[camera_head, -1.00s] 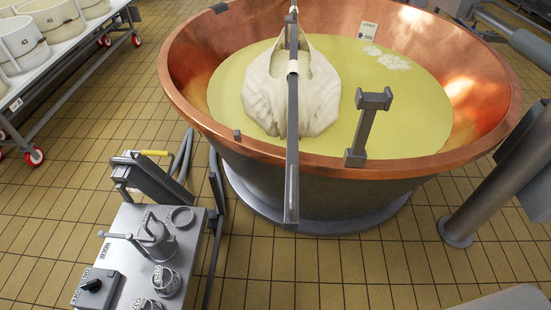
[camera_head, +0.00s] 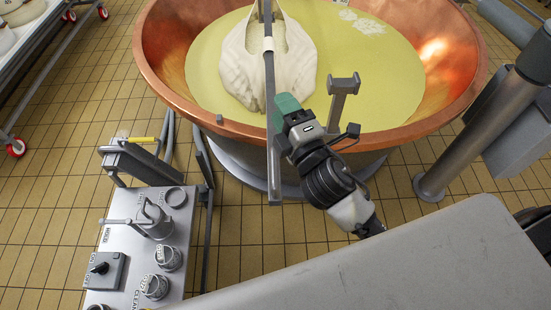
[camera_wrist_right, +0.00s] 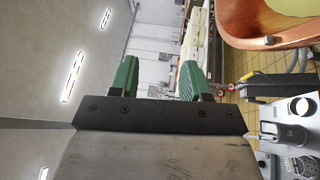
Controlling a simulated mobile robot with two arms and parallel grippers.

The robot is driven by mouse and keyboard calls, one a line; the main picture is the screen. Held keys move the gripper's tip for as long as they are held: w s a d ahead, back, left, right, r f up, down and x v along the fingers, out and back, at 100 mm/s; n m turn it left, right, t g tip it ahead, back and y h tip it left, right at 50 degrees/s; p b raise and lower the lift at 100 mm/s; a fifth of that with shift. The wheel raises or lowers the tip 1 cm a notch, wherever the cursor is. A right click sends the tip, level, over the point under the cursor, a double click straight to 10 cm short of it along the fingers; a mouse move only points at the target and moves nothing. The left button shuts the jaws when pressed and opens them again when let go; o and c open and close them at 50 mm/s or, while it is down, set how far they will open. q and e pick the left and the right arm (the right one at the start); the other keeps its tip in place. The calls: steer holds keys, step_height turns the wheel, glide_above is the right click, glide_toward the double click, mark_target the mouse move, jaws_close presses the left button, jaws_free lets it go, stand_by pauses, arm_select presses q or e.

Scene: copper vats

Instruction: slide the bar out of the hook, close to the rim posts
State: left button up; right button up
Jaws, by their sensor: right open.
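The long grey bar (camera_head: 273,168) runs over the copper vat (camera_head: 163,75), its near end sticking out past the front rim. A white cloth bundle (camera_head: 245,68) hangs under it in the yellow-green liquid. A grey post (camera_head: 338,104) with a crosspiece on top stands at the front rim, right of the bar. My right gripper (camera_head: 287,106) is just right of the bar at the front rim. In the right wrist view its green fingers (camera_wrist_right: 160,80) are apart, with nothing between them. I cannot tell whether it touches the bar. No hook shows clearly. My left gripper is not seen.
A steel control panel (camera_head: 127,240) with knobs and a lever stands at the lower left. A thick grey pipe (camera_head: 462,140) stands right of the vat. A wheeled rack (camera_head: 42,95) is at the upper left. Tiled floor (camera_head: 235,240) is free between.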

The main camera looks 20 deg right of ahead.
steer(key=a+r+n+g+y, duration=0.1)
steer(key=a+r+n+y, duration=0.55)
steer(key=n+y, duration=0.65)
steer(key=s+a+n+g+y, duration=0.25)
steer(key=a+n+g, duration=0.2)
steer(key=n, duration=0.65)
steer(key=n+g+h, duration=1.3)
steer(key=n+h, duration=0.3)
steer(key=n, duration=0.9)
glide_toward(275, 167)
steer(key=p+x, duration=0.3)
steer(key=x, duration=0.5)
steer(key=shift+w, duration=0.1)
steer(key=shift+a+f, duration=0.15)
steer(key=shift+f, duration=0.45)
